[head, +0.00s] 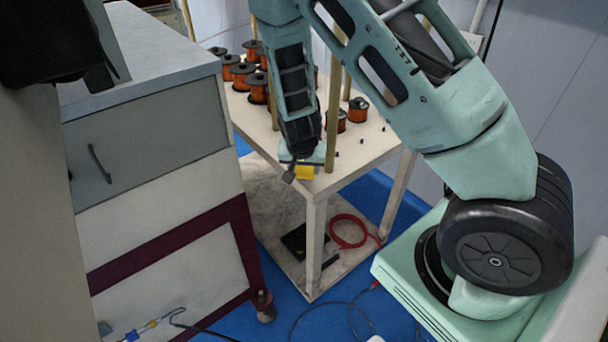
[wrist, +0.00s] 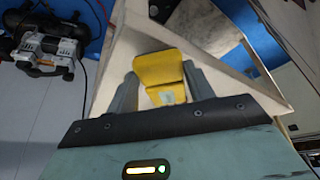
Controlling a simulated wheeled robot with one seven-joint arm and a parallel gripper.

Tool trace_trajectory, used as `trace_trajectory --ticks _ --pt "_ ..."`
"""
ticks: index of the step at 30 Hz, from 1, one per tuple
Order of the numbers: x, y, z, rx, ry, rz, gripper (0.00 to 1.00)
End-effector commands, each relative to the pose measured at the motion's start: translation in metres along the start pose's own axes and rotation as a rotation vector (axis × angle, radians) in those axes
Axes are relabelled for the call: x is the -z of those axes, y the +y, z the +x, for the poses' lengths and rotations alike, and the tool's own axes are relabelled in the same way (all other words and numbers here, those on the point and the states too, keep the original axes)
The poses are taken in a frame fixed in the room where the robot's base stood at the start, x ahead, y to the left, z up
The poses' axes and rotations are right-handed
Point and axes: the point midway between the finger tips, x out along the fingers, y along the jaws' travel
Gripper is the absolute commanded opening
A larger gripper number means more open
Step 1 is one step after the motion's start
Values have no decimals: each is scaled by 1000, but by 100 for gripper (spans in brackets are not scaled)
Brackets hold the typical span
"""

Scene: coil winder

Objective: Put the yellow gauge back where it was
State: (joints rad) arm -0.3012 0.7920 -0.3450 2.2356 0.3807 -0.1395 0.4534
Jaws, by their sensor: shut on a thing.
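The yellow gauge shows in the head view (head: 306,173) as a small block at the tip of my arm, by the near corner of the wooden table. In the wrist view the gauge (wrist: 158,68) is a bright yellow piece between my two grey fingers. My gripper (wrist: 163,92) is shut on it. In the head view my gripper (head: 297,170) points down at the table's near edge. I cannot tell whether the gauge touches the tabletop.
The wooden table (head: 370,151) bears several copper wire spools (head: 257,88) and upright brass posts (head: 333,115). A red cable coil (head: 347,231) lies on its lower shelf. A grey drawer cabinet (head: 150,137) stands to the left. The wrist view shows a compressor (wrist: 47,50) on the floor.

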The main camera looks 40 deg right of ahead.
Motion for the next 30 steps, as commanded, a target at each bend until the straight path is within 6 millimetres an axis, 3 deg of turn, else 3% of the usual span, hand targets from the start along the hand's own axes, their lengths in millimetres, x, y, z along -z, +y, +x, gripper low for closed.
trace_trajectory --ticks 6,18,19,21,30 --pt "-11 1 25 -1 -1 1 22" --pt "-13 0 31 0 -1 0 22" --pt "-13 0 30 -1 -1 0 61" --pt "-13 0 30 -1 -1 0 74" --pt "-12 0 27 0 -1 0 74"
